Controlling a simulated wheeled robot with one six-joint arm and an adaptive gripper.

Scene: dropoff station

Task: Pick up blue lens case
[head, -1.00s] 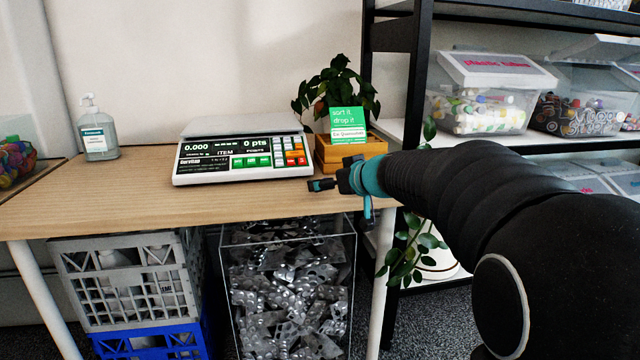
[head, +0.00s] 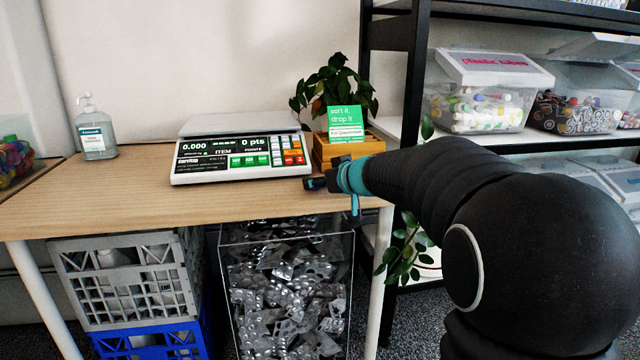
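No blue lens case can be made out in the head view. My gripper (head: 316,183) is at the right front of the wooden table (head: 110,200), in front of the wooden planter and just right of the scale. It points left, with a teal band behind it. The fingers are small and dark, and I cannot tell whether they are open or shut or whether anything is between them.
A white scale (head: 240,157) stands on the table, with a pump bottle (head: 96,130) at left and a wooden planter (head: 350,148) behind my gripper. Below are a grey crate (head: 125,285) and a clear bin (head: 285,290). A black shelf (head: 412,75) holds lidded boxes at right.

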